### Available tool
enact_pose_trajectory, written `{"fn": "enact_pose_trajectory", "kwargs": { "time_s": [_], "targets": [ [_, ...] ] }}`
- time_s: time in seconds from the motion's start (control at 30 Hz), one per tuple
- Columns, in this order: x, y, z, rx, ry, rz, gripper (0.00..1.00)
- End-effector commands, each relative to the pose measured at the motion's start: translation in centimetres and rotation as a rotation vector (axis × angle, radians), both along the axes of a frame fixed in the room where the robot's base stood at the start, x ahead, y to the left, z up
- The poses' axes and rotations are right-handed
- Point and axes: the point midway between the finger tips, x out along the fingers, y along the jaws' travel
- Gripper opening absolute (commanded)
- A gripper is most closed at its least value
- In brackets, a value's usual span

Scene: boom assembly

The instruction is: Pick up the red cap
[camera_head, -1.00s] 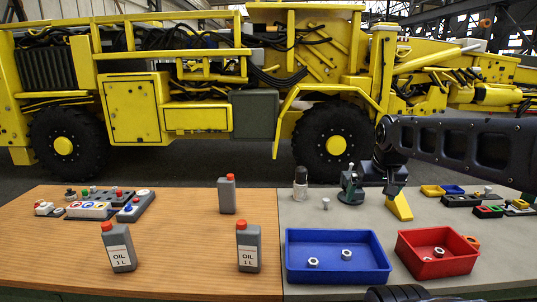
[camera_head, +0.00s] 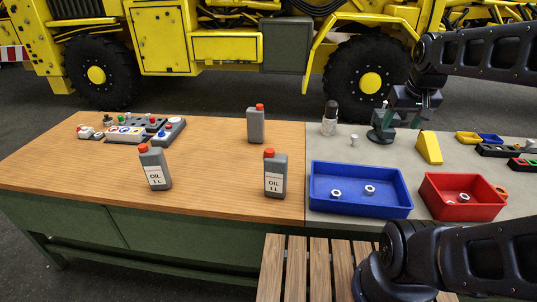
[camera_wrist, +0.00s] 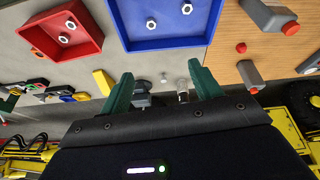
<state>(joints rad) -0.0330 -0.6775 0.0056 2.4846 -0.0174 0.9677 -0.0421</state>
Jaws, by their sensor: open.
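Three grey oil bottles with red caps stand on the wooden part of the bench: the left cap (camera_head: 142,149), the front cap (camera_head: 269,153) and the back cap (camera_head: 260,107). The wrist view also shows a small red round piece (camera_wrist: 241,47) on the wood, apart from the bottles; it looks like a loose cap. I cannot make it out in the head view, perhaps hidden by the front bottle (camera_head: 275,177). My gripper (camera_head: 424,110) is above the grey part, right of the bottles. Its green fingers (camera_wrist: 161,73) are open and empty.
A blue tray (camera_head: 361,205) and a red tray (camera_head: 463,210) hold nuts. A dark vise-like tool (camera_head: 382,125), a clear bottle (camera_head: 329,118) and a yellow wedge (camera_head: 429,148) stand behind them. A control box (camera_head: 165,131) is far left. Wood between the bottles is clear.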

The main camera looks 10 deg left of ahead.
Motion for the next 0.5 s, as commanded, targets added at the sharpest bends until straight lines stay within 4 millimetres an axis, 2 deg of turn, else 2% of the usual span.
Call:
{"fn": "enact_pose_trajectory", "kwargs": {
  "time_s": [0.2,0.5],
  "targets": [
    [5.2,2.0,1.1,-0.067,0.067,0.151,0.64],
    [12.3,5.7,1.2,-0.157,0.149,0.359,0.64]
  ]
}}
